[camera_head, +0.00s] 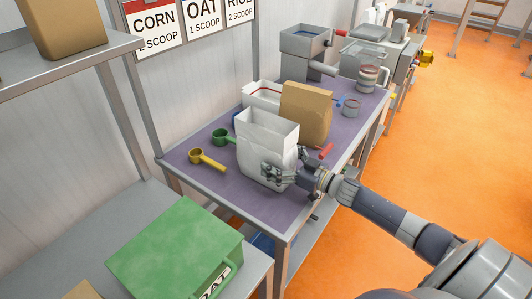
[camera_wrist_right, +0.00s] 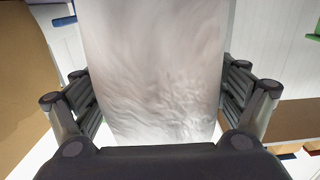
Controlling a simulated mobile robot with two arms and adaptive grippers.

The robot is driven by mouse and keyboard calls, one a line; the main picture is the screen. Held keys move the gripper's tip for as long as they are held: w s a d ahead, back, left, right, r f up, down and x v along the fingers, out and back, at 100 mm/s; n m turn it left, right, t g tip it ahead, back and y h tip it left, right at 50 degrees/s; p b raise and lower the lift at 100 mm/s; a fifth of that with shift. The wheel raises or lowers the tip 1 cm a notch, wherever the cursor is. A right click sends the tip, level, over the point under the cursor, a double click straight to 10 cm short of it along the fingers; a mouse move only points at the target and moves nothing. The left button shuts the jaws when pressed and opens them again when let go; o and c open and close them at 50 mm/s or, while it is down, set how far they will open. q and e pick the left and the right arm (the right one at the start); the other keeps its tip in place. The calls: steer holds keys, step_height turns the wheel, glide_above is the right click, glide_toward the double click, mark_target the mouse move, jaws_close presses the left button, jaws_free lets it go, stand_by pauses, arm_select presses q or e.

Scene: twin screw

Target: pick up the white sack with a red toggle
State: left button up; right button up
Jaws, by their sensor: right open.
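A white sack (camera_head: 267,150) stands upright and open-topped on the purple table top. My right gripper (camera_head: 282,172) is low at its near right side. In the right wrist view the sack (camera_wrist_right: 155,65) fills the space between the two spread fingers of the gripper (camera_wrist_right: 158,92); whether they touch it I cannot tell. A red piece (camera_head: 326,151) shows just right of the gripper; I cannot tell if it is joined to the sack. A second white container (camera_head: 259,90) with a red line along its rim stands behind. My left gripper is out of view.
A brown paper bag (camera_head: 309,112) stands close behind the sack. A yellow scoop (camera_head: 207,158) and a green scoop (camera_head: 222,137) lie to its left. A green box (camera_head: 175,247) is at the front left. The table's front left corner is clear.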

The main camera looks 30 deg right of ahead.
steer(key=shift+x, duration=0.85)
steer(key=c, duration=1.2)
steer(key=shift+o, duration=0.2)
steer(key=shift+r, duration=0.15)
steer(key=shift+r, duration=0.15)
